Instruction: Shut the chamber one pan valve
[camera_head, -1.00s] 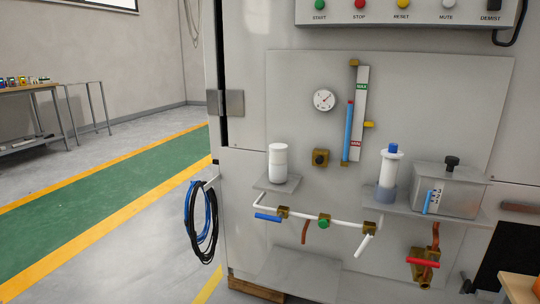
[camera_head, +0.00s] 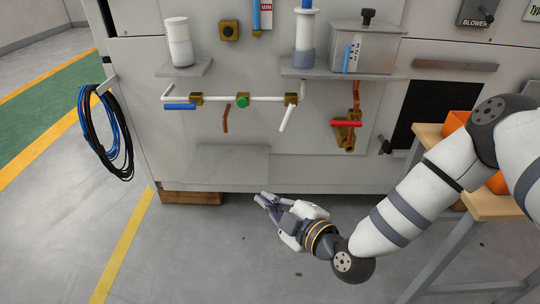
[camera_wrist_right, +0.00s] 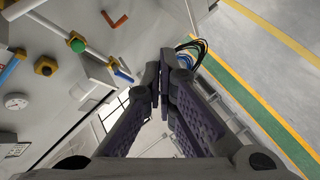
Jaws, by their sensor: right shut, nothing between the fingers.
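Several lever valves sit on the panel, and no label shows which is the chamber one pan valve. In the head view, a blue lever (camera_head: 180,107) lies level beside the left brass valve body (camera_head: 196,99). A white lever (camera_head: 287,118) hangs slanted down from the brass valve (camera_head: 291,99) at the pipe's right end. A red lever (camera_head: 346,124) lies level on the lower-right brass valve (camera_head: 345,135). My right gripper (camera_head: 265,198) is shut and empty, low in front of the cabinet, apart from every valve. It also shows in the wrist view (camera_wrist_right: 162,78). My left gripper is not in view.
A white pipe (camera_head: 243,99) with a green knob (camera_head: 242,102) joins two valves. A pale shelf (camera_head: 221,164) juts out below. Above are a white bottle (camera_head: 179,42) and a metal tank (camera_head: 368,47). A wooden table (camera_head: 490,205) stands right; cables (camera_head: 103,135) hang left.

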